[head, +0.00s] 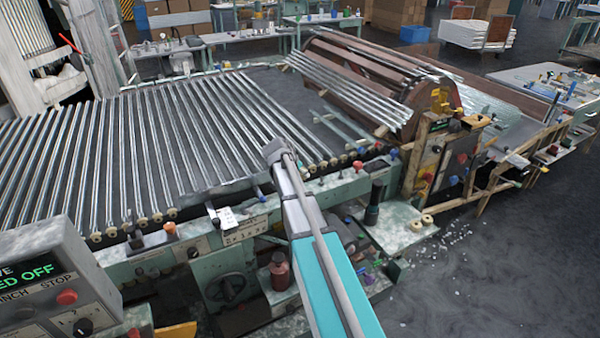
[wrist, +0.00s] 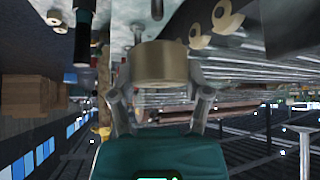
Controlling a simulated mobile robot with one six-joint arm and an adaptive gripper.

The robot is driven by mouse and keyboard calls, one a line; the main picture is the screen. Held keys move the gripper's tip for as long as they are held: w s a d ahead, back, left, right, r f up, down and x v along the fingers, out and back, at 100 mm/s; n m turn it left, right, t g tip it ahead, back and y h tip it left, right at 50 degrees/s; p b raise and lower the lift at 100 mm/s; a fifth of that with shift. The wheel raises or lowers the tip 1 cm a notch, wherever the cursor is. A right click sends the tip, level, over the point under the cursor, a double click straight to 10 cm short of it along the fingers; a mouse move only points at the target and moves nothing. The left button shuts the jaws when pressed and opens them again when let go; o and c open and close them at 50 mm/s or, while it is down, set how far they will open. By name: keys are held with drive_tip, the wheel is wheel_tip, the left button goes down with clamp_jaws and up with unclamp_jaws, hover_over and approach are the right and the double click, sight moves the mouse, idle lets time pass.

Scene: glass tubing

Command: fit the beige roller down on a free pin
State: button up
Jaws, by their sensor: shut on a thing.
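My gripper (wrist: 163,82) is shut on a beige roller (wrist: 161,62), a short cylinder held between the two fingertips in the wrist view. In the head view my gripper (head: 274,150) is above the front edge of the bed of glass tubes, and the held roller cannot be made out. Beige rollers sit along the front rail to the left (head: 157,217) and right (head: 334,160) of my arm. Two large beige rollers (wrist: 222,16) show at the top of the wrist view. No free pin can be made out; my arm covers part of the rail.
Two loose beige rollers (head: 416,225) lie on a lower shelf (head: 385,233) at right, near a dark upright handle (head: 374,203). Glass tubes (head: 150,145) fill the bed behind the rail. A large drum (head: 370,80) stands at back right. A control box (head: 55,285) is front left.

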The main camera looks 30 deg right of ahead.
drive_tip(key=shift+f+b, duration=0.65)
drive_tip(key=shift+f, duration=0.25)
drive_tip(key=shift+f+b, duration=2.35)
idle(1.7)
drive_tip(key=o, duration=1.1)
drive_tip(key=shift+o, duration=0.2)
drive_tip(key=shift+r, duration=0.2)
wheel_tip(320, 180, up, 10)
drive_tip(key=p, duration=1)
drive_tip(key=shift+r+p, duration=0.1)
drive_tip(key=shift+p, duration=0.2)
